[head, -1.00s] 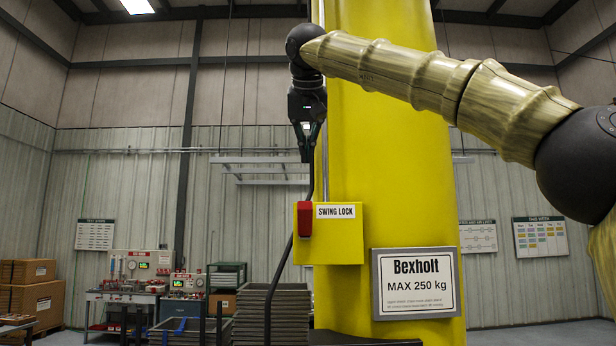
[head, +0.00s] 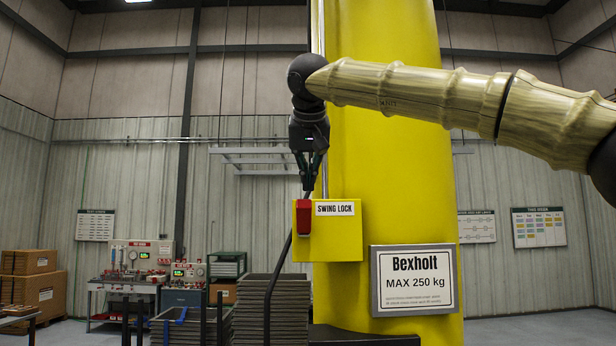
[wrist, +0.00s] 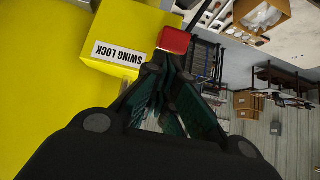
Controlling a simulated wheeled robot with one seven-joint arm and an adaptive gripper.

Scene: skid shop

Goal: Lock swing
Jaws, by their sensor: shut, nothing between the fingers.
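The yellow swing lock box (head: 336,240) sits on the yellow column, with a white "SWING LOCK" label. A red lever (head: 304,218) stands upright on the box's left front edge. My gripper (head: 306,187) points down just above the red lever, fingers together and empty. In the wrist view the red lever (wrist: 174,40) lies just beyond my fingertips (wrist: 158,60), and the box (wrist: 128,45) is beside them. Whether the fingertips touch the lever cannot be told.
The yellow column (head: 385,190) stands right behind the box. A "Bexholt MAX 250 kg" sign (head: 415,281) is on it. Stacked trays (head: 290,315) stand below, with workbenches (head: 125,285) and boxes at the left.

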